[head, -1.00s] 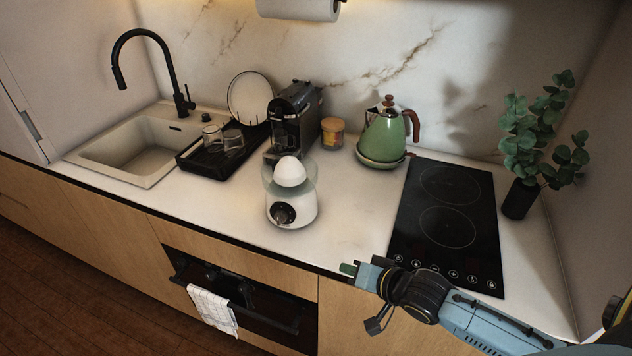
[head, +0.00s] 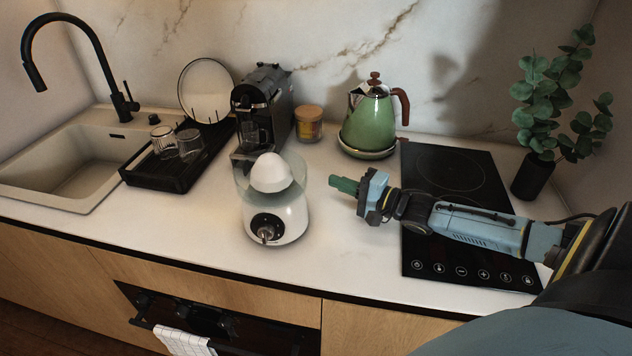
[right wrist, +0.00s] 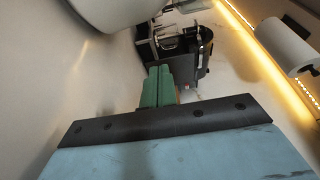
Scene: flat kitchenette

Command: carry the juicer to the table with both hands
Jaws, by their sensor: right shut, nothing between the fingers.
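The white juicer (head: 277,212) stands upright on the counter in the head view, with a clear bowl, a white cone on top and a dark knob on its front. My right gripper (head: 337,183) is shut and empty, to the right of the juicer and apart from it, its fingers pointing left. In the right wrist view, its green fingers (right wrist: 158,84) are together, and the white body at upper left (right wrist: 100,12) looks like part of the juicer. My left gripper is in neither view. The table is not in view.
A coffee machine (head: 262,110) stands close behind the juicer, with a candle jar (head: 308,124) and green kettle (head: 369,124) to its right. A black drying tray (head: 160,176) with glasses is to the left. The cooktop (head: 465,262) lies under my right arm.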

